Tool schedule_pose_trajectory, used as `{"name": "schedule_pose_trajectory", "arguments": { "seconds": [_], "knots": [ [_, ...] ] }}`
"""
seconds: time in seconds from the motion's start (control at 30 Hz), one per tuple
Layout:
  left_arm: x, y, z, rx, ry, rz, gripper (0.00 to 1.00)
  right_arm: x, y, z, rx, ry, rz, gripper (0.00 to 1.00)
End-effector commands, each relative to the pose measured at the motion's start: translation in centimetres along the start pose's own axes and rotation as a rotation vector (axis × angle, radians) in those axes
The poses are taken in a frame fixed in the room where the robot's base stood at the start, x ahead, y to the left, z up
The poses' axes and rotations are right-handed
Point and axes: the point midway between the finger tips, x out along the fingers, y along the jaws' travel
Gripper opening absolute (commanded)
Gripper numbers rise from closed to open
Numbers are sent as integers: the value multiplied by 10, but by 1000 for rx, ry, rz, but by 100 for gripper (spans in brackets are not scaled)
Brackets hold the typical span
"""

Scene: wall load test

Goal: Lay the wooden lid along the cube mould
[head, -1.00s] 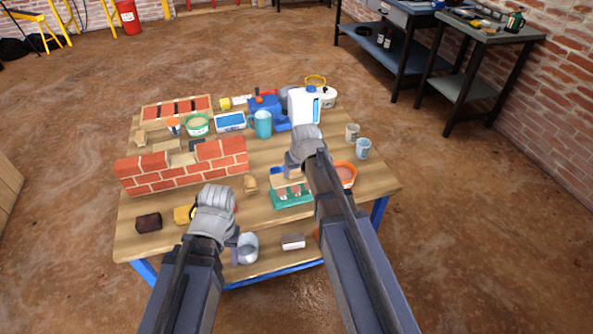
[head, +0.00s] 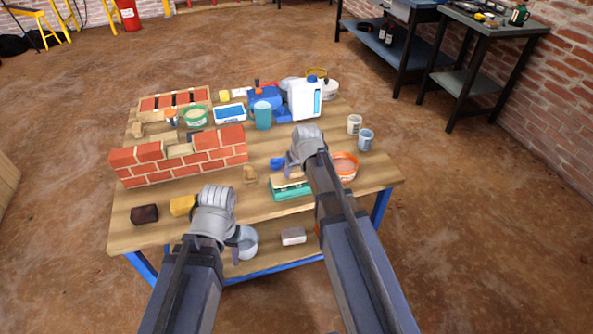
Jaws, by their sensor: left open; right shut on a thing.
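The green cube mould (head: 291,193) stands near the front edge of the table, right of centre. The pale wooden lid (head: 284,180) shows over the mould's top and hides its compartments; I cannot tell whether it rests flat on it. My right gripper (head: 291,167) is above the mould, shut on the lid, with its arm hiding the right end of both. My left gripper (head: 234,248) is open at the table's front edge, beside a grey cup (head: 247,242), with nothing visible in it.
A brick wall (head: 185,165) stands on the table (head: 130,223) at left. A blue item (head: 277,163) is just behind the mould, an orange bowl (head: 345,166) to its right. A yellow block (head: 182,205) and dark block (head: 144,215) lie at front left. Jugs and tubs crowd the back.

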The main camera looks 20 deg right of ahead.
Motion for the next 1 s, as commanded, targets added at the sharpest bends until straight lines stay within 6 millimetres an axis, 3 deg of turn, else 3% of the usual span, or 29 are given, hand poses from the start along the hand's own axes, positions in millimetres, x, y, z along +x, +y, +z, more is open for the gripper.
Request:
{"name": "schedule_pose_trajectory", "arguments": {
  "seconds": [0.73, 0.77, 1.0],
  "knots": [
    [11, 1, -1, 0, 0, 0, 50, 10, 0, 4, 0, 0, 0, 6],
    [10, 1, -1, 0, 0, 0, 50, 9, 0, 4, 0, 0, 0, 65],
    [10, 1, -1, 0, 0, 0, 50, 9, 0, 4, 0, 0, 0, 92]
  ]
}}
